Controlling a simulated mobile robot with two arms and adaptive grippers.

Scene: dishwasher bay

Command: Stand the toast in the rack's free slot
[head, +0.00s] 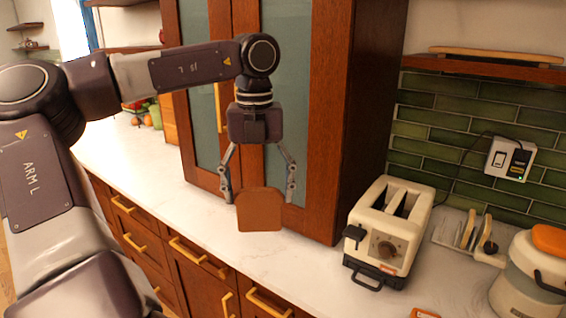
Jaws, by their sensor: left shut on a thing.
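My left gripper (259,190) points down and is shut on the brown slice of toast (259,211), one finger at each side edge. The toast hangs upright, flat face toward me, in front of the cabinet and over the counter; its height above the counter is hard to tell. The rack (468,233) stands at the right, between the toaster and a white container. It has upright pieces, and a dark item sits at its right end. Which slot is free is too small to tell. My right gripper is not in view.
A cream toaster (388,232) with two top slots stands between the toast and the rack. A white container with an orange lid (551,239) is right of the rack. A tall wooden cabinet (338,120) rises behind the toast. The counter in front of the cabinet is clear.

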